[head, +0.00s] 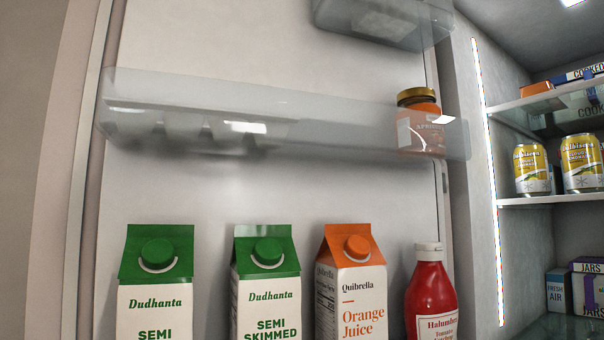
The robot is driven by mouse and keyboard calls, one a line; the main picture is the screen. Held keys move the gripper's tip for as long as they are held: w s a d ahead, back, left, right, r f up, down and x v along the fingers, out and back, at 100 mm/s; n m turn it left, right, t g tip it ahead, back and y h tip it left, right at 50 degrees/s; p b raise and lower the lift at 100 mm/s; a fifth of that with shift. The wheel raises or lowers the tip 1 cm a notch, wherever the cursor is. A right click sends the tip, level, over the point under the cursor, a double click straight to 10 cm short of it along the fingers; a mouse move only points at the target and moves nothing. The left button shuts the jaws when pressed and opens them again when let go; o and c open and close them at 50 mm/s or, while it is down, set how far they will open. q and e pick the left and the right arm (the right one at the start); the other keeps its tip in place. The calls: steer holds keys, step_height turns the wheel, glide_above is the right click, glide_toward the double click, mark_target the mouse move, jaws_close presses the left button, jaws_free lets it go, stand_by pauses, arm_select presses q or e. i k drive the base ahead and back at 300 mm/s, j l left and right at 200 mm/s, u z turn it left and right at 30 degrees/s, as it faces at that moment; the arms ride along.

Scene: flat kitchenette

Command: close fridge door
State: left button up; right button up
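The fridge door (270,190) stands open and fills the left and middle of the head view, its inner side facing me. A clear door shelf (330,125) crosses it and holds a jar with a gold lid (420,122). Below are two green-topped milk cartons (157,255) (267,252), an orange juice carton (352,250) and a red ketchup bottle (431,290). The door's outer edge (85,180) is at the left. The fridge interior (530,230) shows at the right. Neither of my grippers is in view.
Inside the fridge, yellow cans (532,168) stand on a white-edged shelf (550,199), with boxes (588,285) below and more boxes above. A small clear bin (385,22) is at the door's top. A plain beige surface (30,130) lies at the far left.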

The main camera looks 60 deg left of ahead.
mark_target(214, 116)
steer(key=k+j+z, duration=0.15)
steer(key=j, duration=0.35)
steer(key=k+j+z, duration=0.2)
steer(key=j, duration=0.3)
steer(key=k+j+z, duration=0.15)
steer(key=k+j, duration=0.2)
steer(key=k+j+z, duration=0.15)
steer(key=k+j, duration=0.15)
steer(key=j, duration=0.2)
